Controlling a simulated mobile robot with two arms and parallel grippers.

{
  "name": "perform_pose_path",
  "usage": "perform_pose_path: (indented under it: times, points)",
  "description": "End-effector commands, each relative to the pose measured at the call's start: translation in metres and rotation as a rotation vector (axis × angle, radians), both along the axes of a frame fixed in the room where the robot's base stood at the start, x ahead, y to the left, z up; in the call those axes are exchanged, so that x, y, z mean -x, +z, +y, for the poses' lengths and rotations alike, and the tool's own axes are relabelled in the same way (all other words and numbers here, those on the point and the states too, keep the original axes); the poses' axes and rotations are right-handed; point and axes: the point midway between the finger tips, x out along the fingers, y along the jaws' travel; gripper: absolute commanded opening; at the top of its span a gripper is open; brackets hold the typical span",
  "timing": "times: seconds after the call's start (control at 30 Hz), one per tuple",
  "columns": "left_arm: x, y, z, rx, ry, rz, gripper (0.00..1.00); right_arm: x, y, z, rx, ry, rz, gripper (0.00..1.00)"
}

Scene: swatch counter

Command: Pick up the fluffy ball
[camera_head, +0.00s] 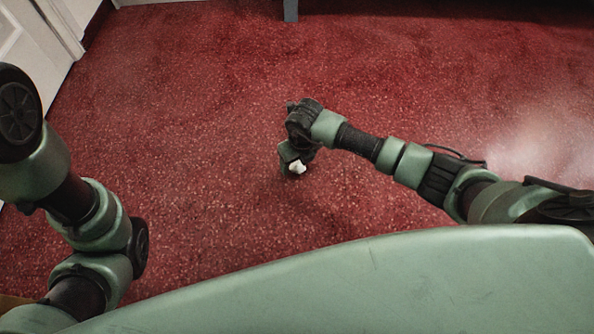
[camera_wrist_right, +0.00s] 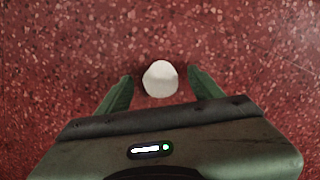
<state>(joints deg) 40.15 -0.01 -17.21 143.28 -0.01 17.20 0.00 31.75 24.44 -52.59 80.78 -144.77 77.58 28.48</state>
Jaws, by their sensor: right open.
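A small white ball (camera_head: 297,167) is at my right gripper, low over the red floor in the head view. In the right wrist view the white ball (camera_wrist_right: 160,79) lies between the two green fingertips, a little ahead of them. My right gripper (camera_head: 294,163) points down and is open. In the right wrist view a gap shows on each side of the ball, so the fingers of the gripper (camera_wrist_right: 160,82) do not appear to touch it. The ball's fluffy texture is too small to tell. My left arm shows at the left edge, but its gripper is out of view.
The speckled red floor (camera_head: 200,130) is open around the ball. A white door or panel (camera_head: 35,45) stands at the upper left. A grey leg (camera_head: 290,10) of some furniture shows at the top. My green body covers the bottom edge.

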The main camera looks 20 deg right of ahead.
Motion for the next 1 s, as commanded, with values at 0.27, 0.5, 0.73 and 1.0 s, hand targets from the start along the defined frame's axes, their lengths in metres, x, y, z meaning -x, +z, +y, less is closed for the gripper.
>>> perform_pose_path:
  times: [0.27, 0.5, 0.73, 1.0]
  points:
    - [0.000, -0.012, 0.000, 0.000, 0.000, 0.000, 0.91, -0.002, -0.014, 0.000, 0.000, 0.000, 0.000, 0.66]
    - [0.000, -0.012, 0.000, -0.001, 0.000, 0.000, 0.91, -0.002, -0.014, 0.000, 0.000, 0.000, 0.000, 0.27]
    - [0.000, -0.012, 0.000, -0.001, 0.000, 0.000, 0.91, -0.002, -0.014, 0.000, 0.000, 0.000, 0.001, 0.27]
    - [0.000, 0.002, 0.000, -0.001, 0.001, 0.001, 0.91, -0.002, 0.003, 0.000, 0.000, 0.000, -0.001, 0.27]
